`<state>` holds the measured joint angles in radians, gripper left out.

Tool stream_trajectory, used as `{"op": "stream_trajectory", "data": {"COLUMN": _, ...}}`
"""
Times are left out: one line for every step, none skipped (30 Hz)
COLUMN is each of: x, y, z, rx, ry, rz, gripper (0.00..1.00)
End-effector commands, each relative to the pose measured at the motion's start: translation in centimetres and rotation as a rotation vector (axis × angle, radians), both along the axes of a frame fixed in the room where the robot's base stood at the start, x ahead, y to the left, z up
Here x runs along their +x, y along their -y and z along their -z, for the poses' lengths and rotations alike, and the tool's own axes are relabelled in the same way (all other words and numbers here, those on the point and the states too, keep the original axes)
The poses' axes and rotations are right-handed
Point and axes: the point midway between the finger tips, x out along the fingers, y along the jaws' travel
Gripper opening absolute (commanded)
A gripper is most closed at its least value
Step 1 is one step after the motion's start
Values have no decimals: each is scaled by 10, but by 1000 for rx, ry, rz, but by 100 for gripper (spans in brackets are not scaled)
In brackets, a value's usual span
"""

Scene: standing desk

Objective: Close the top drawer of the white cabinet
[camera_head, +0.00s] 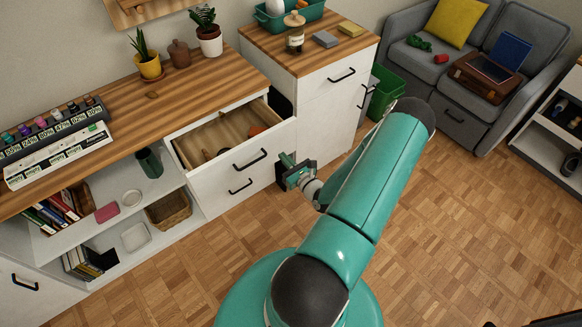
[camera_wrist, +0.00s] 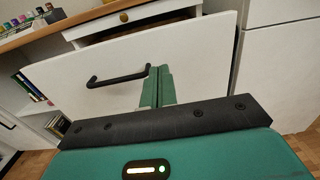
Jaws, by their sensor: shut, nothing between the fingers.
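The top drawer (camera_head: 238,160) of the white cabinet stands open, with its wooden inside and a few items showing in the head view. Its white front with a black bar handle (camera_head: 250,159) faces my gripper. In the wrist view the drawer front (camera_wrist: 205,62) fills the middle, with the handle (camera_wrist: 117,80) left of my fingers. My gripper (camera_head: 284,158) is shut and empty, just to the right of the handle. The green fingers (camera_wrist: 157,88) are together in front of the drawer front; I cannot tell whether they touch it.
A lower drawer handle (camera_head: 240,186) sits below, on a front that appears closed. A taller white cabinet (camera_head: 325,100) stands to the right. Open shelves (camera_head: 115,215) with a basket and books are on the left.

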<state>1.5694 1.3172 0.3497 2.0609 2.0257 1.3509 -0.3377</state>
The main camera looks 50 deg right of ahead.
Motion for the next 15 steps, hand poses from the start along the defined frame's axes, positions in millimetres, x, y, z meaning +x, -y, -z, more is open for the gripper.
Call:
{"op": "stream_trajectory", "data": {"x": 11, "y": 2, "z": 0, "rx": 0, "ry": 1, "rz": -3, "gripper": 0}}
{"op": "stream_trajectory", "data": {"x": 17, "y": 3, "z": 0, "rx": -1, "ry": 2, "rz": -3, "gripper": 0}}
{"op": "stream_trajectory", "data": {"x": 24, "y": 5, "z": 0, "rx": -1, "ry": 1, "rz": -3, "gripper": 0}}
{"op": "stream_trajectory", "data": {"x": 29, "y": 7, "z": 0, "rx": -1, "ry": 0, "rz": -2, "gripper": 0}}
{"op": "stream_trajectory", "data": {"x": 35, "y": 9, "z": 0, "rx": -1, "ry": 1, "rz": -2, "gripper": 0}}
{"op": "stream_trajectory", "data": {"x": 42, "y": 10, "z": 0, "rx": -1, "ry": 1, "rz": -3, "gripper": 0}}
{"op": "stream_trajectory", "data": {"x": 46, "y": 11, "z": 0, "rx": -1, "ry": 0, "rz": -2, "gripper": 0}}
{"op": "stream_trajectory", "data": {"x": 50, "y": 12, "z": 0, "rx": -1, "ry": 0, "rz": -2, "gripper": 0}}
{"op": "stream_trajectory", "data": {"x": 56, "y": 13, "z": 0, "rx": 0, "ry": 0, "rz": -2, "gripper": 0}}
{"op": "stream_trajectory", "data": {"x": 59, "y": 14, "z": 0, "rx": 0, "ry": 1, "rz": -2, "gripper": 0}}
{"op": "stream_trajectory", "data": {"x": 62, "y": 15, "z": 0, "rx": 0, "ry": 0, "rz": -2, "gripper": 0}}
{"op": "stream_trajectory", "data": {"x": 65, "y": 16, "z": 0, "rx": -1, "ry": -1, "rz": -2, "gripper": 0}}
{"op": "stream_trajectory", "data": {"x": 67, "y": 16, "z": 0, "rx": 0, "ry": -1, "rz": -2, "gripper": 0}}
{"op": "stream_trajectory", "data": {"x": 69, "y": 17, "z": 0, "rx": 0, "ry": -1, "rz": -2, "gripper": 0}}
{"op": "stream_trajectory", "data": {"x": 70, "y": 17, "z": 0, "rx": 0, "ry": -1, "rz": -1, "gripper": 0}}
